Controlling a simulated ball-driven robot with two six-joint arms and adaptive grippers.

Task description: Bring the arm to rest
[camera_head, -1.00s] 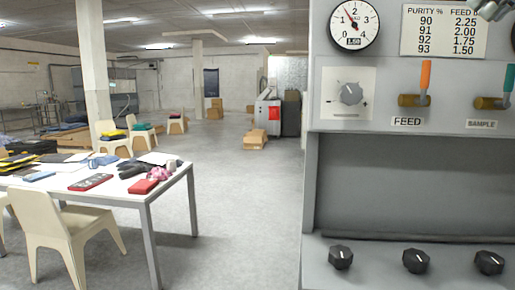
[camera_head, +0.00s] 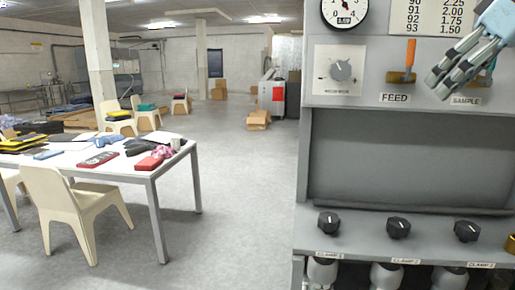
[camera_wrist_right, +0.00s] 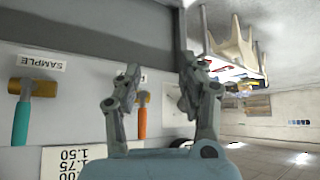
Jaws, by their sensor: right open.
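My right gripper (camera_head: 437,88) hangs in front of the grey panel, at the upper right of the head view. Its fingers point down and left, and it partly covers the SAMPLE valve. In the right wrist view my right gripper (camera_wrist_right: 158,80) shows two spread fingers with nothing between them. The orange-handled FEED valve (camera_head: 405,64) shows clear to its left; its orange handle (camera_wrist_right: 141,122) also shows behind a finger in the wrist view. The teal-handled SAMPLE valve (camera_wrist_right: 22,108) is at the left there. My left gripper is out of view.
The panel carries a gauge (camera_head: 344,11), a dial (camera_head: 340,70) and a purity chart (camera_head: 433,17). Black clamp knobs (camera_head: 398,227) line its lower ledge. A white table (camera_head: 135,172) with clutter and a chair (camera_head: 75,205) stand left. Open floor lies between.

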